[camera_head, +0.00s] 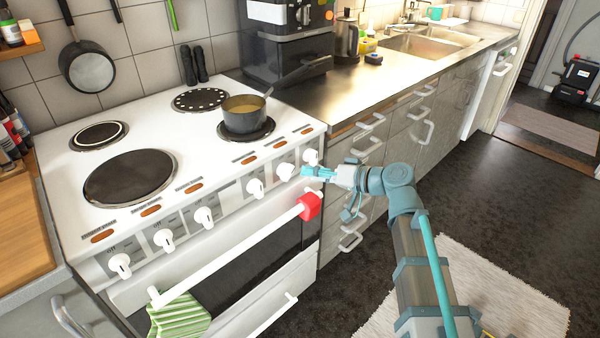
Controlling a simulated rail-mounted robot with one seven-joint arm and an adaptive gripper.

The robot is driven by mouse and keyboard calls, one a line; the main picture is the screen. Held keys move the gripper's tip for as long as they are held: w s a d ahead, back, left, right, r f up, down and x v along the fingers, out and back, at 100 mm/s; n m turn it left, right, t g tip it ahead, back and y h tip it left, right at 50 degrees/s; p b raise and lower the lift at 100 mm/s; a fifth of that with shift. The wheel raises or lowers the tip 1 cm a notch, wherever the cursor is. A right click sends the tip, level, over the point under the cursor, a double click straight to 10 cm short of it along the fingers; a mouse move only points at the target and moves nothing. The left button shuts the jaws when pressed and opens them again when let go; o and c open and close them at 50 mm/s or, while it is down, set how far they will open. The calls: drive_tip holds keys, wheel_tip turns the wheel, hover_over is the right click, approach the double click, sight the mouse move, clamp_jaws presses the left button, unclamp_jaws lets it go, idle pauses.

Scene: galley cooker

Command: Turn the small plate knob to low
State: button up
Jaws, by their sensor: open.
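The white cooker (155,130) has a row of white knobs along its sloping front panel. The rightmost knob (311,157) and the one left of it (285,172) are closest to my gripper. Another knob (255,188) sits further left. Markings are too small to read, so I cannot tell which knob belongs to which plate. Smaller plates are at the back left (98,135), at the back right (200,100) and under a pot. My gripper (308,172) is open, with light-blue fingers pointing left at the panel's right end; contact with a knob cannot be made out.
A grey pot (245,113) stands on the front right plate, its handle reaching right over the counter. A red item (309,206) sits on the oven handle's right end, just below my gripper. A green striped towel (180,315) hangs at the left. Floor in front is open.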

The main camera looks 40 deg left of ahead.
drive_tip(key=v, duration=0.4)
drive_tip(key=shift+d+r, duration=0.15)
drive_tip(key=shift+d, duration=0.25)
